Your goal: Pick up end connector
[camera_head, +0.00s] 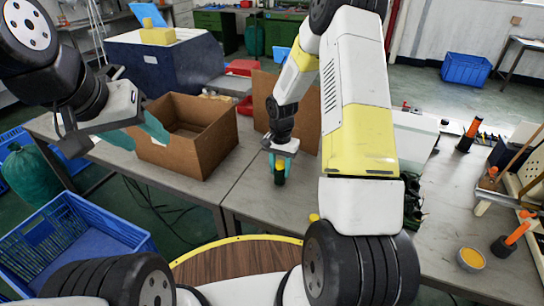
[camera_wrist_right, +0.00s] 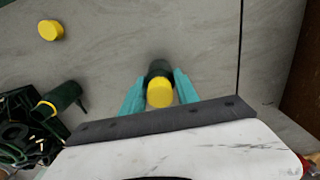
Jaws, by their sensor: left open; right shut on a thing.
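The end connector (camera_wrist_right: 160,92) is a dark green cylinder with a yellow end. It sits between the teal fingers of my right gripper (camera_wrist_right: 159,88) in the right wrist view. In the head view my right gripper (camera_head: 280,163) points down over the grey table, and the dark green connector (camera_head: 279,176) shows below its fingers. I cannot tell whether the connector touches the table. My left gripper (camera_head: 150,132) is open and empty, left of and partly in front of the cardboard box.
An open cardboard box (camera_head: 185,150) stands on the table at the left. Green parts (camera_wrist_right: 35,118) lie left of my right gripper in the wrist view, with a yellow round piece (camera_wrist_right: 51,30). A yellow cup (camera_head: 471,259) and orange-handled tools (camera_head: 510,238) are at the right.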

